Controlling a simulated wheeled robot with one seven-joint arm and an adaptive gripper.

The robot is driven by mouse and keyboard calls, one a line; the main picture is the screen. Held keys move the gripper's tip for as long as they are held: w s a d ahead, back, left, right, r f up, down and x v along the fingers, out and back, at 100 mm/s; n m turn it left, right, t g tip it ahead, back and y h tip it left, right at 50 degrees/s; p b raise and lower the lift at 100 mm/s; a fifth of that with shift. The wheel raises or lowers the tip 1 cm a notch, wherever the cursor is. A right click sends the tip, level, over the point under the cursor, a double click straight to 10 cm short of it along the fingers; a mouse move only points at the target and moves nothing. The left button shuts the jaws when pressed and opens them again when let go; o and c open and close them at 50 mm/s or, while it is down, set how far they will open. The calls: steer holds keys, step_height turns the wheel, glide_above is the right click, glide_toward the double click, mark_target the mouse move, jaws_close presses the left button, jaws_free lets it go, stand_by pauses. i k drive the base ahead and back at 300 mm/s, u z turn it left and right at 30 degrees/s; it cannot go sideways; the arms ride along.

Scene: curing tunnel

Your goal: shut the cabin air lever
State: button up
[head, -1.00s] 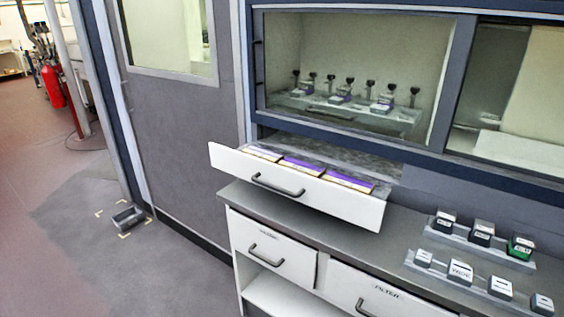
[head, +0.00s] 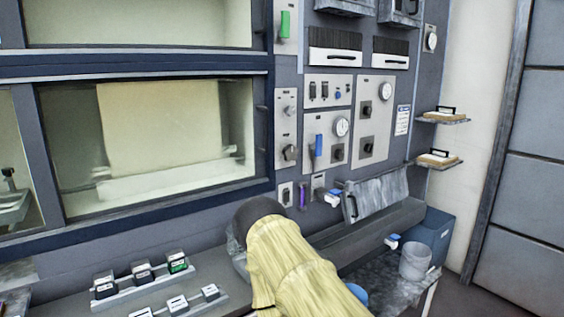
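I cannot read any label that names the cabin air lever. Three coloured upright handles show on the grey wall. A green handle (head: 285,24) is on a plate at the top. A purple handle (head: 302,195) is low on the wall, just beyond my arm. My arm, in a yellow sleeve with a dark rounded end, rises from the bottom middle. I cannot make out my gripper or its fingers.
A tilted grey hatch (head: 378,194) and two small white-and-blue pieces (head: 333,197) (head: 392,241) are right of my arm. A translucent bucket (head: 415,263) and a blue box (head: 432,235) stand at lower right. Stamp-like blocks (head: 142,270) stand on the counter at left.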

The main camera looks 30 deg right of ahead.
mark_target(317, 153)
steer(key=z, duration=1.15)
steer(key=k, duration=0.6)
steer(key=z, duration=0.5)
steer(key=i, duration=1.1)
steer(key=u, duration=0.2)
